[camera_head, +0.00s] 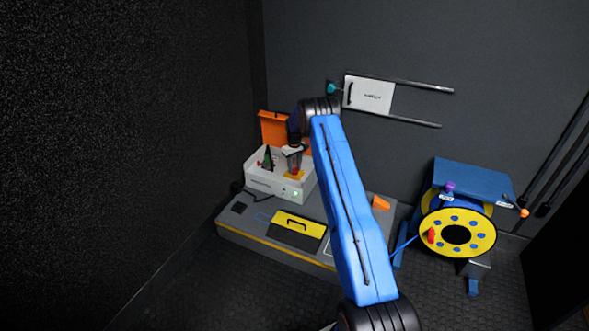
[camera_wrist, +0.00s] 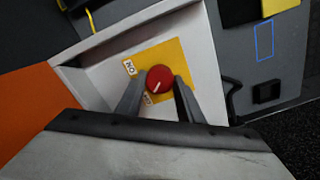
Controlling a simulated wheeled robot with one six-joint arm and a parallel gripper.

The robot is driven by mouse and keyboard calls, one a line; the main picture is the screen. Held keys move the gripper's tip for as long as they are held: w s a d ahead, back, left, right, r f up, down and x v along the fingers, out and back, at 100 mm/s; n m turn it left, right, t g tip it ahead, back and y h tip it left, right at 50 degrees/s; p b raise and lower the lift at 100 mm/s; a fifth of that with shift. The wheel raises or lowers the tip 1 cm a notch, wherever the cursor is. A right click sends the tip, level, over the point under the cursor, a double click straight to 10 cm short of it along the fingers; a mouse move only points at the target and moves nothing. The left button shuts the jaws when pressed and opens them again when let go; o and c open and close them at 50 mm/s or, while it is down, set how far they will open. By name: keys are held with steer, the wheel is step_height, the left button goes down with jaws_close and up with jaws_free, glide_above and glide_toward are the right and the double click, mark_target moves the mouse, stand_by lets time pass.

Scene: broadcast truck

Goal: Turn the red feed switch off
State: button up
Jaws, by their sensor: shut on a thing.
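The red feed switch (camera_wrist: 158,77) is a round red knob with a white pointer line, on a yellow plate (camera_wrist: 178,52). The line runs slantwise; which end points is unclear. An ON label (camera_wrist: 129,68) lies to its upper left, and a second label (camera_wrist: 147,99) below is partly hidden. My gripper (camera_wrist: 159,84) is shut on the knob, one finger on each side. In the head view my gripper (camera_head: 293,162) reaches down into the white box (camera_head: 262,184), over its yellow plate (camera_head: 297,176); the knob is small there.
An orange panel (camera_head: 275,128) stands behind the box. A yellow cable reel (camera_head: 478,240) stands at the right. A white panel (camera_head: 370,95) hangs on the wall.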

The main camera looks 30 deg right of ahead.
mark_target(295, 170)
steer(key=o, duration=1.1)
steer(key=shift+c, duration=0.2)
steer(key=shift+r, duration=0.1)
steer(key=shift+r, duration=3.6)
